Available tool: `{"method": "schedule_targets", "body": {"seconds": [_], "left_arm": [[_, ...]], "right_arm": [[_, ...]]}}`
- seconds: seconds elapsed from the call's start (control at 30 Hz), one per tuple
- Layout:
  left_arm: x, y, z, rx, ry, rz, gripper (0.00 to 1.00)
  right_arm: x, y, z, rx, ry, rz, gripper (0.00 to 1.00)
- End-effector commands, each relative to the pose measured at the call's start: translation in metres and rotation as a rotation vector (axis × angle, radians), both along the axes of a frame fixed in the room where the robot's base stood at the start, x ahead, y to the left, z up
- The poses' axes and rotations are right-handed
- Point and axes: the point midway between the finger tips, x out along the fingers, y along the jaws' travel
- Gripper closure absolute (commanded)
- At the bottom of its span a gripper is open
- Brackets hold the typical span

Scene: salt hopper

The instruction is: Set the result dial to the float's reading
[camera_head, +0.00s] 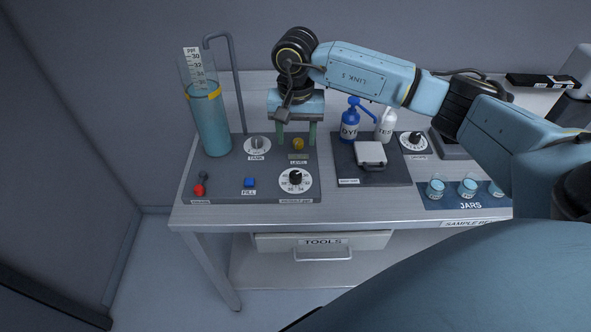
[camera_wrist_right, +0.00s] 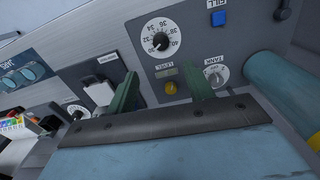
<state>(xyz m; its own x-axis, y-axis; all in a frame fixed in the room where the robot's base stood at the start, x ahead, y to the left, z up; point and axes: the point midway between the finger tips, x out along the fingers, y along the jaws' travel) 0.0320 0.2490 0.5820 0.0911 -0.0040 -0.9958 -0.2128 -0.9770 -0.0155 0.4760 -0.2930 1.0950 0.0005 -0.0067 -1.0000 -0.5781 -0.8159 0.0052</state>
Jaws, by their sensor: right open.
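The result dial (camera_head: 295,180) is a white disc with a black knob and numbers, at the front of the grey panel. The float (camera_head: 193,68) is a white scale marked PPT, standing in the tall glass cylinder (camera_head: 211,130) of blue water at the panel's left. A yellow ring sits near the water line. The exact reading is too small to tell. My right gripper (camera_head: 296,140) is open and empty, pointing down above the yellow knob, behind the result dial. My left gripper is not in view.
The panel also has a TANK dial (camera_head: 257,147), a yellow knob (camera_head: 298,144), a blue FILL button (camera_head: 249,183) and a red knob (camera_head: 199,189). Right of it stand a blue dye bottle (camera_head: 350,125), a white bottle (camera_head: 386,125) and several jars (camera_head: 467,187).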

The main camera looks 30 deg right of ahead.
Motion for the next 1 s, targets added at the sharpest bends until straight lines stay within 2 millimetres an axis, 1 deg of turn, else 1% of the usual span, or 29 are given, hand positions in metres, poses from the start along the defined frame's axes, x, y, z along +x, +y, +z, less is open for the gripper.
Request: {"method": "schedule_targets", "body": {"seconds": [0.4,0.53,0.6,0.73,1.0], "left_arm": [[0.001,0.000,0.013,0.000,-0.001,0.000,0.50],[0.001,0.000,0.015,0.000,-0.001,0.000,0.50],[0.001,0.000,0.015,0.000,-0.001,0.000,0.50],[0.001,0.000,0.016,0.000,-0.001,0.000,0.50],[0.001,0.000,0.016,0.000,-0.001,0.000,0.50]], "right_arm": [[-0.002,0.003,-0.084,0.006,0.005,0.000,0.48],[-0.001,0.002,-0.105,0.006,0.004,-0.001,0.48],[-0.001,0.003,-0.113,0.007,0.003,0.000,0.48],[-0.001,0.002,-0.122,0.006,0.002,-0.001,0.48],[-0.001,0.002,-0.125,0.006,0.000,0.000,0.48]]}}
